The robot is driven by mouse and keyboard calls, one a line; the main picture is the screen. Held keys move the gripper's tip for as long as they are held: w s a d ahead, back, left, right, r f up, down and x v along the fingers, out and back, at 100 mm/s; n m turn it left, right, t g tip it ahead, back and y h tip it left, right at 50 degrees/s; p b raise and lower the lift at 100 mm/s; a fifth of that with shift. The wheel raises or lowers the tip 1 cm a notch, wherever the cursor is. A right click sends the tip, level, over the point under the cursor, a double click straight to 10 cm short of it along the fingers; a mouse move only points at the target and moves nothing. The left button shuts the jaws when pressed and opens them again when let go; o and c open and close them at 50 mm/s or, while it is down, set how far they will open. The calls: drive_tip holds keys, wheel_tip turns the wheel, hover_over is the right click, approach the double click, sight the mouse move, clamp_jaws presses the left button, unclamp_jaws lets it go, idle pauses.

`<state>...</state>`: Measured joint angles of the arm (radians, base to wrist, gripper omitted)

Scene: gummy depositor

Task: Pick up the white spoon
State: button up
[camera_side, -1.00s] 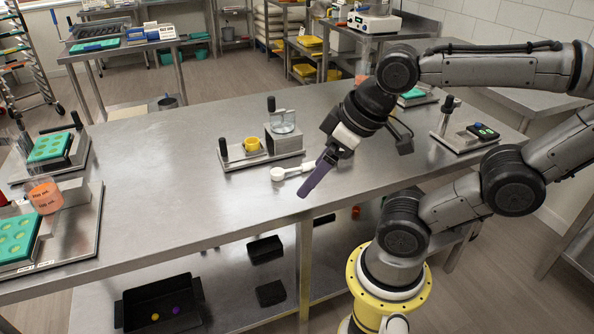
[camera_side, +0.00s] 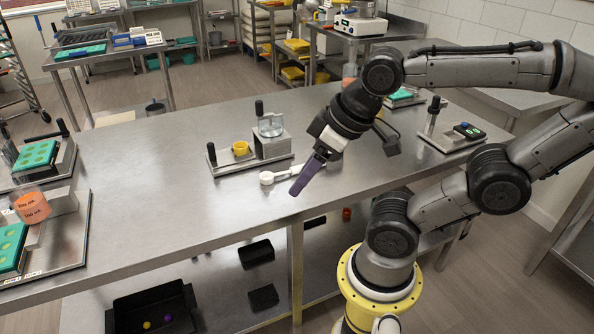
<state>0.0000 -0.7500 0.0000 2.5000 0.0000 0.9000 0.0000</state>
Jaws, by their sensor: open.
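The white spoon (camera_side: 267,178) lies on the steel table. Its round bowl is at the left and its handle runs right, toward my gripper. My gripper (camera_side: 297,188) has purple fingers that point down and to the left.
Just behind the spoon is a metal base plate (camera_side: 222,168) with a yellow cup (camera_side: 240,148) and a block with a clear dish. Green molds (camera_side: 36,154) and an orange beaker (camera_side: 32,208) are at the left. The table's left-centre is clear.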

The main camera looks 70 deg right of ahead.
drive_tip(key=w+d+r+m, duration=0.2)
drive_tip(key=w+r+m, duration=0.25)
drive_tip(key=m, duration=0.45)
drive_tip(key=m+g, duration=0.6)
drive_tip(key=m, duration=1.2)
hover_over(300, 166)
wheel_tip(300, 166, down, 12)
wheel_tip(300, 166, down, 12)
drive_tip(key=shift+f, duration=0.25)
